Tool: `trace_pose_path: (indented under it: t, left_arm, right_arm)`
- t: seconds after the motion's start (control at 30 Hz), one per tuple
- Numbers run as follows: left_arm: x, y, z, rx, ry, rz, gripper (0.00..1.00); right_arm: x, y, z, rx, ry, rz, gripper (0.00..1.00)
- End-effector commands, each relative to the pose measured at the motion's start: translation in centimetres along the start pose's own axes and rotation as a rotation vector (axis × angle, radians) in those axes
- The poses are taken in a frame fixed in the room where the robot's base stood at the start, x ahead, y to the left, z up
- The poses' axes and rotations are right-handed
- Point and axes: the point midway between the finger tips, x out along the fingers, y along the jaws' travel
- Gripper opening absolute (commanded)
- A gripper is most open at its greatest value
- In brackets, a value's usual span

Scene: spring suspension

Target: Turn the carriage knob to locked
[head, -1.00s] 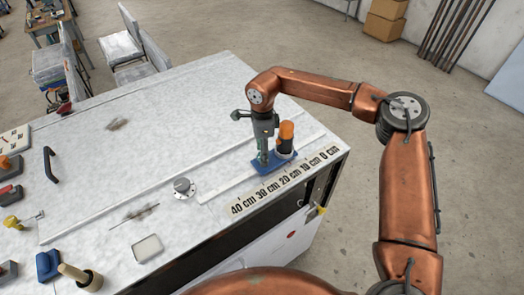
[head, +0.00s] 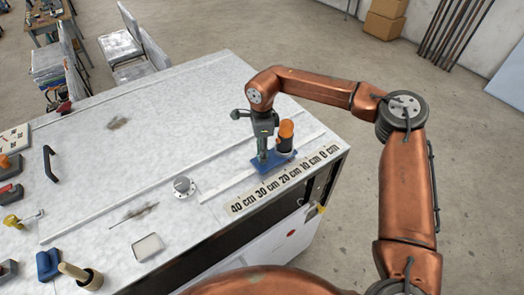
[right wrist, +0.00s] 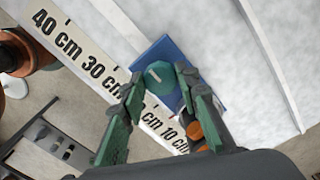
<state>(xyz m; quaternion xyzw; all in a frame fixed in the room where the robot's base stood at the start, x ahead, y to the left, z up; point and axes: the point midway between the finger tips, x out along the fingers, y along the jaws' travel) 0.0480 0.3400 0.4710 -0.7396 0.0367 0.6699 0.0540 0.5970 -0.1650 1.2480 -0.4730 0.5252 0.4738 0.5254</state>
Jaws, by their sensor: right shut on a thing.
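The carriage is a blue plate (head: 277,163) beside the printed centimetre scale (head: 284,180) near the table's right edge. A black cylinder with an orange top (head: 286,130) stands on it. The teal round carriage knob (right wrist: 160,76) shows in the right wrist view, on the blue plate (right wrist: 152,54). My right gripper (head: 262,158) comes down on the carriage from above. In the right wrist view its green fingers (right wrist: 158,82) are on either side of the knob and shut on it. In the head view the fingers hide the knob. My left gripper is not in view.
A round metal flanged piece (head: 184,187) and a white block (head: 148,247) are left of the scale. A black handle (head: 50,163), a blue block (head: 48,265) and other tools lie at the table's left. Much of the table's middle is clear.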

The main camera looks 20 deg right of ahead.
Motion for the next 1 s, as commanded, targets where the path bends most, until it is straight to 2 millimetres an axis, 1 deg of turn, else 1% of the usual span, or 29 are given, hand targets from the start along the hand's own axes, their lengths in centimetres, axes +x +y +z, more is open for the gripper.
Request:
trace_pose_path:
  t: [0.17,0.37,1.0]
  left_arm:
    - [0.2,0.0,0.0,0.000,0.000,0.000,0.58]
    - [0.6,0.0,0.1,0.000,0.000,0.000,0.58]
    - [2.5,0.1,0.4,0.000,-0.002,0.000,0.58]
  right_arm:
    - [0.0,0.0,0.0,0.033,0.000,-0.001,0.05]
    - [0.0,-0.1,0.0,0.136,0.000,-0.001,0.05]
    - [0.0,-0.3,0.0,0.723,-0.002,-0.001,0.05]
